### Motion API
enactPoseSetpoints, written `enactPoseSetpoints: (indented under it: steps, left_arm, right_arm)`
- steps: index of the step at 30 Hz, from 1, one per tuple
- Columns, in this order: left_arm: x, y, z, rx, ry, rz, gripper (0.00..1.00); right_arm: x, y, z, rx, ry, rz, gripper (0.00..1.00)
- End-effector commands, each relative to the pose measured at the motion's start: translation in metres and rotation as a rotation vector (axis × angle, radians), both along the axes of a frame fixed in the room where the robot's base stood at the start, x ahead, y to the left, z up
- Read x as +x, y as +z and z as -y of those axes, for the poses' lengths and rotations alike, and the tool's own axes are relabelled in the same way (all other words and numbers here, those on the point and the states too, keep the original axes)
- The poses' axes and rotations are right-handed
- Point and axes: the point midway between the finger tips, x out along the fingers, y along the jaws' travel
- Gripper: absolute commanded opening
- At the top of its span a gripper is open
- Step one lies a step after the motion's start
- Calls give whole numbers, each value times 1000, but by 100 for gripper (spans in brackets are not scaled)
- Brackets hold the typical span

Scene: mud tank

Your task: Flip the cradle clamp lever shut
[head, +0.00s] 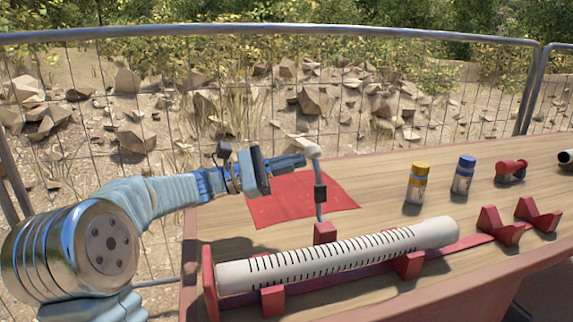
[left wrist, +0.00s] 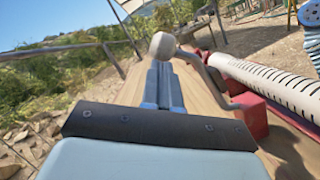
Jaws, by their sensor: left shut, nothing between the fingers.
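The clamp lever (head: 320,192) is a grey rod with a dark sleeve and a pale ball knob (head: 313,151). It stands roughly upright from a red block (head: 325,233) beside the cradle (head: 209,284). A white slotted tube (head: 340,253) lies along the red cradle. My left gripper (head: 302,160) is shut and empty, its fingertips right at the knob. In the left wrist view the shut fingers (left wrist: 160,72) point at the knob (left wrist: 163,45), with the bent rod (left wrist: 210,74) to their right. I cannot tell whether they touch it. My right gripper is not in view.
A red mat (head: 290,206) lies on the table behind the lever. A yellow-capped bottle (head: 418,184), a blue-capped bottle (head: 463,176) and a red fitting (head: 510,170) stand farther right. Empty red V-supports (head: 540,215) are at the right. A wire fence runs behind.

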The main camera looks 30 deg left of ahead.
Motion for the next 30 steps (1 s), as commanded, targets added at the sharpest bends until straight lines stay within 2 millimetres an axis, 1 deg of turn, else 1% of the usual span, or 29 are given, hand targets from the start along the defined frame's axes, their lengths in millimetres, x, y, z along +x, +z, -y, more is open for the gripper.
enactPoseSetpoints:
  steps: [11, 17, 19, 25, 30]
  left_arm:
    - [-1, 1, 1, 26, 0, 22, 0]
    - [-7, 7, 8, 144, -2, 125, 0]
    - [-11, 10, 12, 212, -2, 183, 0]
    - [-25, 21, 29, 231, -3, 200, 0]
    - [-39, 29, 46, 357, -2, 309, 0]
  right_arm:
    - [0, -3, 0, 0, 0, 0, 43]
    - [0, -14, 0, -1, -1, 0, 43]
    - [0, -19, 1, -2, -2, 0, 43]
    - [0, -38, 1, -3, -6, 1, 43]
    - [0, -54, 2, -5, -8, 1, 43]
